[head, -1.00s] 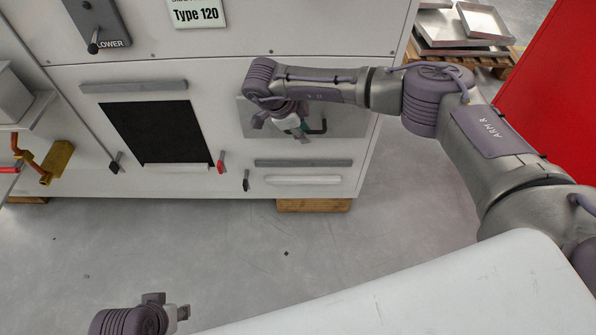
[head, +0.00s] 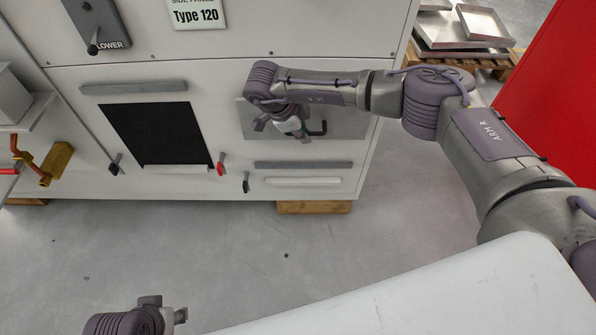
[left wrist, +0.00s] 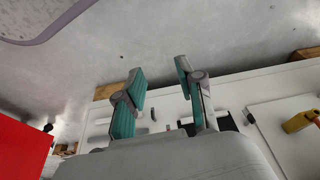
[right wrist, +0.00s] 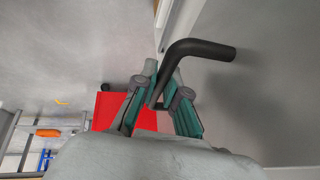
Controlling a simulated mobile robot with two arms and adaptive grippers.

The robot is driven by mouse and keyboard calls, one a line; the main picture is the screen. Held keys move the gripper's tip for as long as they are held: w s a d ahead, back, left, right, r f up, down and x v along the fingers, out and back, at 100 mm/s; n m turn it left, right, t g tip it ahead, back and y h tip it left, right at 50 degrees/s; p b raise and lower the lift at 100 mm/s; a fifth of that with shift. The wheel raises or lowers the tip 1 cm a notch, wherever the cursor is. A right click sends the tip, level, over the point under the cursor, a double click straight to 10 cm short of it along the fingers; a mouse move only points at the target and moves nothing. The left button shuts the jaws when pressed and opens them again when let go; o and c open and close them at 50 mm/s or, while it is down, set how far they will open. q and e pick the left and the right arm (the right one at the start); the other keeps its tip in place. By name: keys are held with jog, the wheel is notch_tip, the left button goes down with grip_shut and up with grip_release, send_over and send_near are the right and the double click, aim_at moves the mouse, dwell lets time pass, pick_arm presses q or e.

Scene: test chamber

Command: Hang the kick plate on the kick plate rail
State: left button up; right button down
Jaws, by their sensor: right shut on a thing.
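The kick plate (head: 347,118) is a flat grey plate with a black bent handle (right wrist: 200,50). It is upright against or just in front of the white cabinet's lower right panel; I cannot tell whether it touches. My right gripper (head: 300,133) is shut on the handle, between its fingers in the right wrist view (right wrist: 158,88), and partly covers the plate. A grey rail (head: 303,164) runs along the cabinet just below the plate, apart from it in the picture. My left gripper (head: 182,316) is low at the front, open and empty in the left wrist view (left wrist: 160,85).
The white cabinet (head: 225,70) has a black panel (head: 158,133), another grey bar (head: 133,88) and small levers, one red (head: 221,164). A brass fitting (head: 56,162) sticks out at left. Metal trays (head: 465,25) lie at back right, near a red panel (head: 550,90). The floor in front is clear.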

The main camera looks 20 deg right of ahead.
pick_arm(q)
jog(key=shift+w, duration=0.1)
pick_arm(e)
jog(key=shift+w+r, duration=0.1)
jog(key=shift+r, duration=0.1)
jog(key=shift+r, duration=0.15)
jog(key=shift+r+p, duration=0.2)
jog(key=shift+p, duration=0.15)
jog(key=shift+r+p, duration=0.3)
jog(key=shift+r, duration=0.55)
jog(key=shift+r+p, duration=0.45)
jog(key=shift+p, duration=0.1)
jog(key=shift+r, duration=0.3)
pick_arm(q)
jog(key=s+x, duration=0.2)
jog(key=x, duration=0.8)
jog(key=shift+f, duration=0.25)
pick_arm(e)
jog(key=shift+r, duration=0.1)
pick_arm(q)
jog(key=shift+s+d+g+p, duration=0.1)
jog(key=shift+s+g+p, duration=0.1)
jog(key=shift+g+p, duration=0.1)
